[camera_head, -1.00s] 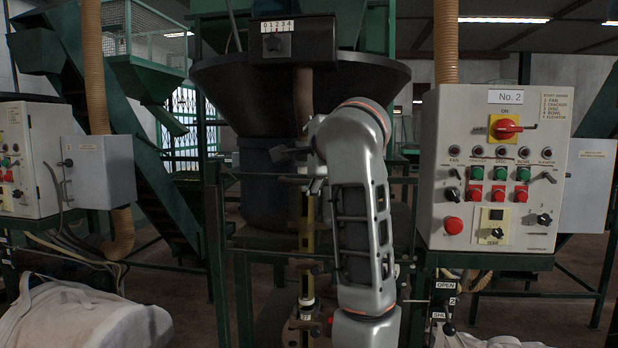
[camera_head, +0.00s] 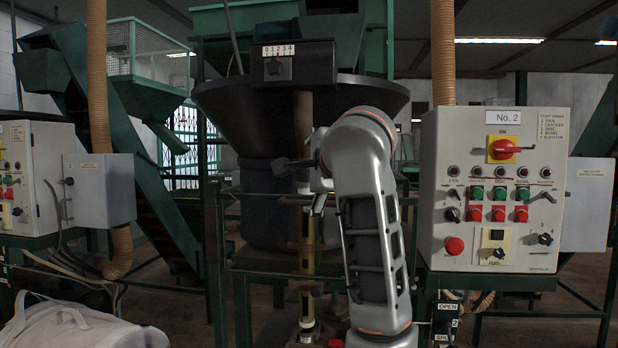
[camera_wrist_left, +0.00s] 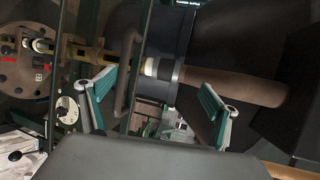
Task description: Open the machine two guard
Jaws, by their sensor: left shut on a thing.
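The machine two control panel (camera_head: 495,190), labelled No. 2, stands at the right. To its left is a dark bowl (camera_head: 225,100) over a green frame, with a yellow upright pole (camera_head: 307,235) below. My left arm rises in front of this frame, its gripper (camera_head: 312,190) close to the pole's upper end. In the left wrist view, my left gripper (camera_wrist_left: 156,105) has its fingers spaced apart. A dark looped bar (camera_wrist_left: 132,70) runs by the upper left finger; the exact contact is hard to see. I cannot make out which part is the guard. My right gripper is out of view.
OPEN (camera_head: 447,307) and partly cut-off SHUT labels sit below the panel. A second control box (camera_head: 30,175) and a grey cabinet (camera_head: 100,190) stand at the left. A white bag (camera_head: 80,325) lies at the lower left. A corrugated hose (camera_head: 443,60) hangs above the panel.

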